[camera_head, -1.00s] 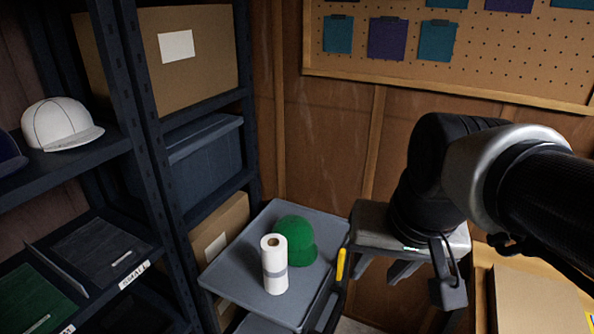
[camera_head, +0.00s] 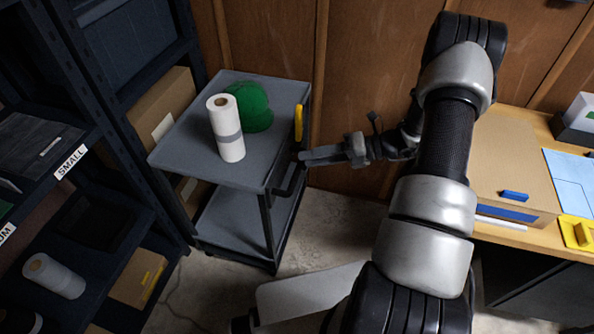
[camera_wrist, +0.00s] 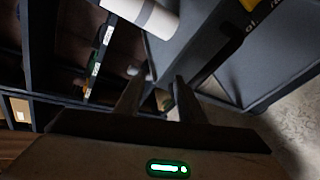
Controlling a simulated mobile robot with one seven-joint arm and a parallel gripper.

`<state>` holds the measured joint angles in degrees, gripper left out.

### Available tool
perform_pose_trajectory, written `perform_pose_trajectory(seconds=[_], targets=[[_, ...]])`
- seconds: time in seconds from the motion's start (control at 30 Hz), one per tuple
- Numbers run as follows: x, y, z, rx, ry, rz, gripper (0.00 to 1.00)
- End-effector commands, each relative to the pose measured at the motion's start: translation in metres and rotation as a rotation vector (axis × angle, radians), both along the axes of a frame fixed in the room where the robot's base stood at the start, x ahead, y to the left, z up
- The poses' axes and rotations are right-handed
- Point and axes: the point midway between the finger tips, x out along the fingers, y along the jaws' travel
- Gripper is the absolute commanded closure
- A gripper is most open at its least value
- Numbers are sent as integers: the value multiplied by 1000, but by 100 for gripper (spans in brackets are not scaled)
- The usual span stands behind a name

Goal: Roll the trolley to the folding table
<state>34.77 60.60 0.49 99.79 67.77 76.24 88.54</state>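The grey two-shelf trolley (camera_head: 185,150) stands beside the shelving in the head view. Its top carries a white paper roll (camera_head: 226,140) with a grey band and a green cap (camera_head: 250,108). A dark handle (camera_head: 290,182) is on its right side. My gripper (camera_head: 306,157) is at that side, close to the handle; I cannot tell if they touch. In the wrist view my gripper (camera_wrist: 158,88) has its two fingers apart with nothing seen between them. A wood-topped table (camera_head: 503,232) is at right; I cannot tell if it is the folding table.
Dark shelving (camera_head: 172,210) stands close to the trolley's left, with boxes and another roll (camera_head: 53,275). Bare concrete floor (camera_head: 335,235) lies between trolley and table.

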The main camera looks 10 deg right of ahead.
Motion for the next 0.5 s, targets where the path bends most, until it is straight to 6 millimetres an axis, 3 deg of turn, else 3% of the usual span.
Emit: perform_pose_trajectory(seconds=[0.03,0.2,0.37,0.5], targets=[[2,-7,-31,69,70,-79,64],[8,-23,-79,230,224,-259,64],[12,-24,-92,279,266,-307,64],[20,-9,-95,279,268,-306,64]])
